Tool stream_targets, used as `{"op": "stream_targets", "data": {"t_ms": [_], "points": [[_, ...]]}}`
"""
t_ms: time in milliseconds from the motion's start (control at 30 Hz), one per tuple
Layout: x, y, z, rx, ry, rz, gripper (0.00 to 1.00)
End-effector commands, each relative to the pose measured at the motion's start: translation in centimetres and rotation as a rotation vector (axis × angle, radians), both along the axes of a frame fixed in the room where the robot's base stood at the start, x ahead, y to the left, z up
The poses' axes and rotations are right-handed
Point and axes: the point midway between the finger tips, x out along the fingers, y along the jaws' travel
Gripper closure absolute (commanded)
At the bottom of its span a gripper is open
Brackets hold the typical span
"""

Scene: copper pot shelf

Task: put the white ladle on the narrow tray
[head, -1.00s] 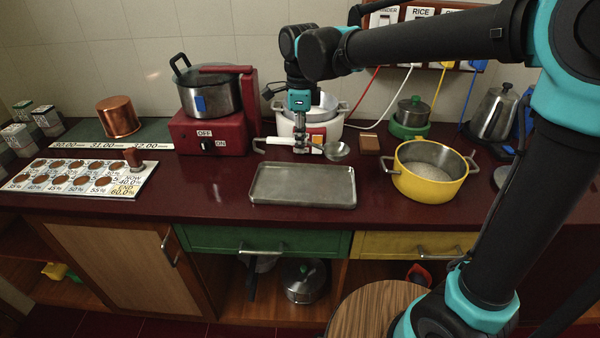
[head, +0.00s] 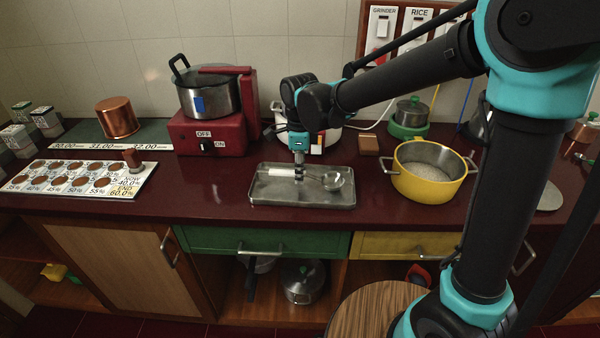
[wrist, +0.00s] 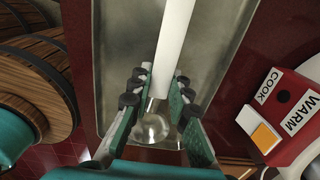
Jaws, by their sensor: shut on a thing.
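The ladle has a white handle (head: 281,172) pointing left and a round metal bowl (head: 333,181) at the right. My gripper (head: 299,171) points down and is shut on the ladle near the middle. The narrow grey metal tray (head: 300,202) lies on the dark red counter directly below. The ladle is lengthwise within the tray's outline; I cannot tell whether it touches the tray floor. In the wrist view the white handle (wrist: 173,40) runs up from between my fingers (wrist: 158,98), over the tray (wrist: 116,45), with the bowl (wrist: 153,128) partly hidden.
A yellow pot (head: 428,185) stands right of the tray, with a small brown block (head: 368,144) behind. A red stove (head: 212,136) with a steel pot is back left. A cooker with a COOK/WARM panel (wrist: 285,110) is behind my gripper. Counter left of the tray is clear.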

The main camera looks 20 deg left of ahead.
Motion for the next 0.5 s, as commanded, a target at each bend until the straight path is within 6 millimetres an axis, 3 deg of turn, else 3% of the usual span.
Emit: {"op": "stream_targets", "data": {"t_ms": [133, 167, 300, 500], "points": [[0.0, 0.0, -0.27, 0.0, 0.0, 0.0, 1.0], [-0.01, -0.01, -0.27, 0.0, 0.0, 0.0, 0.8], [-0.01, -0.01, -0.24, 0.0, 0.0, 0.0, 0.63], [-0.01, -0.01, -0.23, 0.0, 0.0, 0.0, 0.62]]}}
